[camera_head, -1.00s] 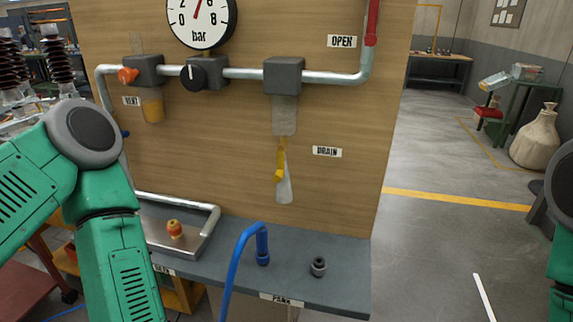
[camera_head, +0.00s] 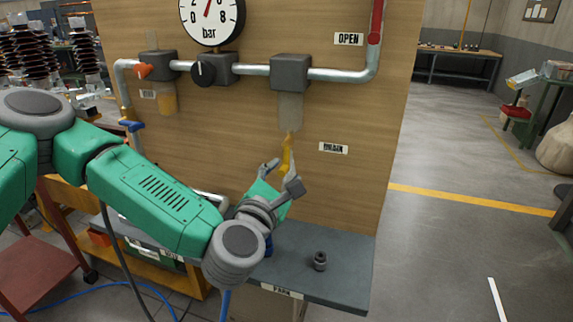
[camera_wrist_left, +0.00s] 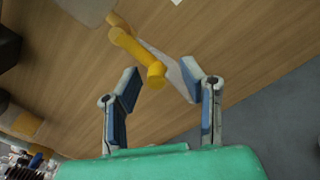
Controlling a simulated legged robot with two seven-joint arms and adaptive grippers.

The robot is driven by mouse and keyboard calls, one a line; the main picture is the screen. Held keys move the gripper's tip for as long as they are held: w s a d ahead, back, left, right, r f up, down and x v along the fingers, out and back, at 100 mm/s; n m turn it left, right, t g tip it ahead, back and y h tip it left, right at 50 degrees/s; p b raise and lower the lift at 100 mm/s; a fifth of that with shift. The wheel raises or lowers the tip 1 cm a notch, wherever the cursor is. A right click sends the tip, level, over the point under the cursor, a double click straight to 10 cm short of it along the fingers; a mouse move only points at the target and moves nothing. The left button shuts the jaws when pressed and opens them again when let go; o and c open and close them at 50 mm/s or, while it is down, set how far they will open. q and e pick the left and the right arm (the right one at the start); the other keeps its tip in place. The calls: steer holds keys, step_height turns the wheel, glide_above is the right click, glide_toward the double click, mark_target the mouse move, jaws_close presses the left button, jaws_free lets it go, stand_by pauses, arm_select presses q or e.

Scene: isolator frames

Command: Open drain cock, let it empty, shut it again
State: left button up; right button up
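The yellow drain cock lever (camera_head: 286,153) hangs below the clear bowl (camera_head: 290,111) under the right-hand grey block, beside the DRAIN label (camera_head: 333,148). My left gripper (camera_head: 281,173) is open just below and around the lever's lower end in the head view. In the left wrist view the yellow lever (camera_wrist_left: 137,52) slants down toward the space between the open fingers (camera_wrist_left: 165,90); I see no finger closed on it. A pale translucent piece (camera_wrist_left: 178,75) lies behind it. My right gripper is not in view.
The pressure gauge (camera_head: 211,18) and pipe (camera_head: 340,75) run above on the wooden panel. A grey shelf (camera_head: 345,275) with a dark fitting (camera_head: 319,261) juts out below. My left arm hides most of the tray. Open floor lies to the right.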

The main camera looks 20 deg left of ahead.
mark_target(288, 163)
arm_select(q)
steer(key=w, duration=0.2)
steer(key=shift+w+d+r, duration=0.1)
steer(key=shift+w+r, duration=0.2)
steer(key=shift+w+a+f, duration=0.55)
steer(key=shift+w+a, duration=0.2)
steer(key=shift+w, duration=0.05)
steer(key=shift+s+d+r, duration=0.1)
steer(key=shift+d+r, duration=0.1)
steer(key=shift+d, duration=0.2)
steer(key=c, duration=0.3)
steer(key=shift+s+d, duration=0.15)
steer(key=shift+d, duration=0.1)
jaws_close()
